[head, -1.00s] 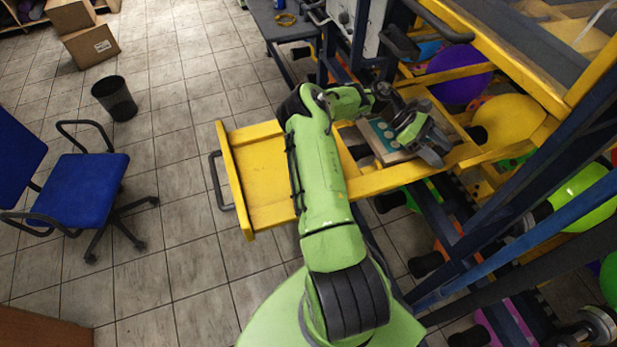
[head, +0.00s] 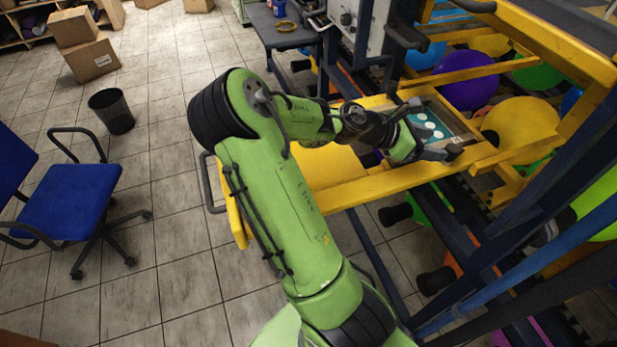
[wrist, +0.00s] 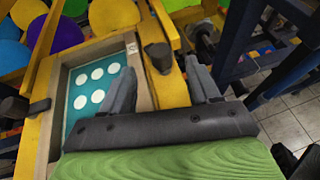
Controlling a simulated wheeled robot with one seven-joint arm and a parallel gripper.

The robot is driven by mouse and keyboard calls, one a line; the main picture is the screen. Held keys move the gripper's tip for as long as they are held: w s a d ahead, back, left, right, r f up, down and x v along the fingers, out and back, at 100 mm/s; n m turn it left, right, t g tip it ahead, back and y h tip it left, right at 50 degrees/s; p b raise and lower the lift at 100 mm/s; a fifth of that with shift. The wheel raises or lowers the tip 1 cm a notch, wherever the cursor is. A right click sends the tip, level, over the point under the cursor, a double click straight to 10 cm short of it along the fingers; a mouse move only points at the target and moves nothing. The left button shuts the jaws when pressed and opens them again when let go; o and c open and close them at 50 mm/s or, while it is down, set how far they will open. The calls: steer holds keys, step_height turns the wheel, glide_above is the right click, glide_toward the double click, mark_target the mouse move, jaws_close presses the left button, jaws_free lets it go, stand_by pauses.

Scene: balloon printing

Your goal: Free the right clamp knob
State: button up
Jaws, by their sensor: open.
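The clamp knob on the right of the wooden frame (wrist: 148,91) is a dark, blocky knob (wrist: 158,56) in the wrist view. A dark knob also shows by the fingertips in the head view (head: 454,151). My gripper (wrist: 160,68) is open, with its two grey fingers apart. In the wrist view the knob appears between and just beyond the fingertips; I cannot see contact. A second dark knob (wrist: 14,108) is at the left of the frame. The frame holds a teal panel (wrist: 92,88) with several white dots, also visible in the head view (head: 428,126).
The frame sits on a yellow tray (head: 330,168) attached to a blue-and-yellow rack with coloured balloons (head: 466,80). Yellow bars (head: 525,140) and dark blue posts (head: 540,215) lie close right of my gripper. A blue chair (head: 70,200) and a bin (head: 112,110) stand left on open floor.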

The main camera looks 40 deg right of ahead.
steer(key=p+v, duration=0.1)
steer(key=v, duration=0.7)
steer(key=w+a+f+m+t+y, duration=0.1)
steer(key=a, duration=0.1)
steer(key=a+f+m+t+y, duration=0.1)
steer(key=a+f+y, duration=0.1)
steer(key=w+a+f+m+t+y, duration=0.1)
steer(key=a+f+m+t, duration=0.1)
steer(key=a, duration=0.1)
steer(key=shift+w+y, duration=0.3)
steer(key=a, duration=0.1)
steer(key=w+a+m+t+y, duration=0.1)
steer(key=a, duration=0.1)
steer(key=w+a+m+t+y, duration=0.1)
steer(key=a, duration=0.1)
steer(key=shift+a, duration=0.25)
steer(key=a+r+t, duration=0.1)
steer(key=a, duration=0.1)
steer(key=a+m+t+y, duration=0.1)
steer(key=a, duration=0.2)
steer(key=w+a+r+m+t+y, duration=0.1)
steer(key=a, duration=0.1)
steer(key=shift+w+a+r, duration=0.1)
steer(key=shift+a+r, duration=0.15)
steer(key=shift+r, duration=0.15)
